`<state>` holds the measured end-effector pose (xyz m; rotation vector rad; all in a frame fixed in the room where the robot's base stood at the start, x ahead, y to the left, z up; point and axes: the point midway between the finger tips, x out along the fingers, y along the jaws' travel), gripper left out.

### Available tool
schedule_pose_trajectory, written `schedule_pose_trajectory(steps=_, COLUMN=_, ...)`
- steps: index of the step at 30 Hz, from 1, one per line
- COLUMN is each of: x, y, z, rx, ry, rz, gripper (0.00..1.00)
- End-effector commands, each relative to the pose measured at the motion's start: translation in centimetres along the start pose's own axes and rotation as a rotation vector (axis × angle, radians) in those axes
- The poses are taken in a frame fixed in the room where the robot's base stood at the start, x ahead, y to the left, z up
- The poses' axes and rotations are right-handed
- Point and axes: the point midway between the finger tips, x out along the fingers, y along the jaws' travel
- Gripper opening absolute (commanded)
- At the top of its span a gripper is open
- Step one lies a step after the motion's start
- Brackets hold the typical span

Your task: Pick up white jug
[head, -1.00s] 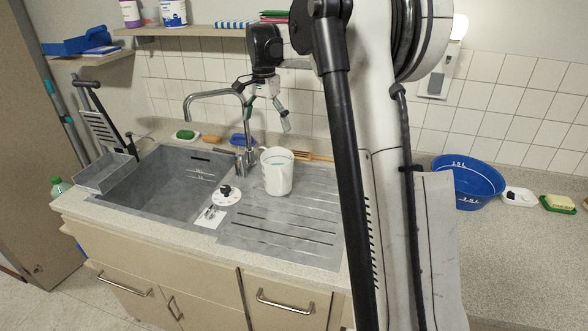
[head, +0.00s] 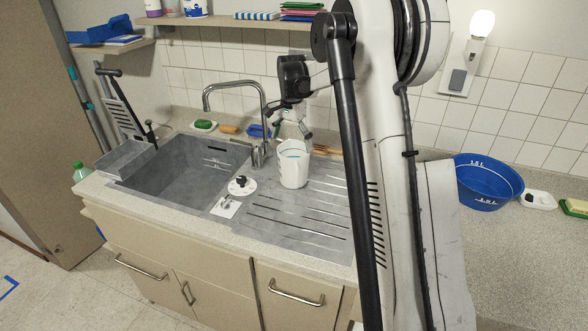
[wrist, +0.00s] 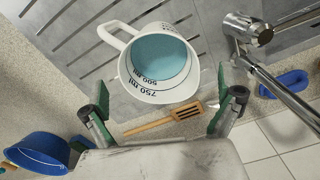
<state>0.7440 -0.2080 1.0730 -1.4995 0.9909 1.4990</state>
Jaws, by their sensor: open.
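The white jug (head: 293,166) stands upright on the drainboard, right of the sink basin in the head view. In the wrist view the jug (wrist: 158,68) shows from above, with its handle at upper left, volume marks inside and a teal-looking bottom. My gripper (head: 292,132) is just above and behind the jug's rim in the head view. In the wrist view my gripper (wrist: 162,112) has its two green-padded fingers spread wide, with the jug ahead of and between them. Nothing is between the fingertips, and contact with the jug cannot be made out.
The curved faucet (head: 238,88) is close left of my gripper; it also shows in the wrist view (wrist: 250,40). A wooden slotted spatula (wrist: 170,118) lies behind the jug. A blue tub (head: 488,182) is at right. A shelf (head: 225,21) is above. The front drainboard (head: 300,225) is clear.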

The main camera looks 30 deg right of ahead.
Motion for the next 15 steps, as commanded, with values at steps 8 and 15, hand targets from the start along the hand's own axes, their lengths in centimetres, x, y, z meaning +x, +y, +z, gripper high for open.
schedule_pose_trajectory(steps=8, x=3.6, y=0.3, z=0.3, rx=0.0, ry=0.0, rz=0.0, gripper=1.0)
schedule_pose_trajectory(steps=15, x=4.2, y=0.3, z=0.3, rx=0.0, ry=0.0, rz=0.0, gripper=1.0)
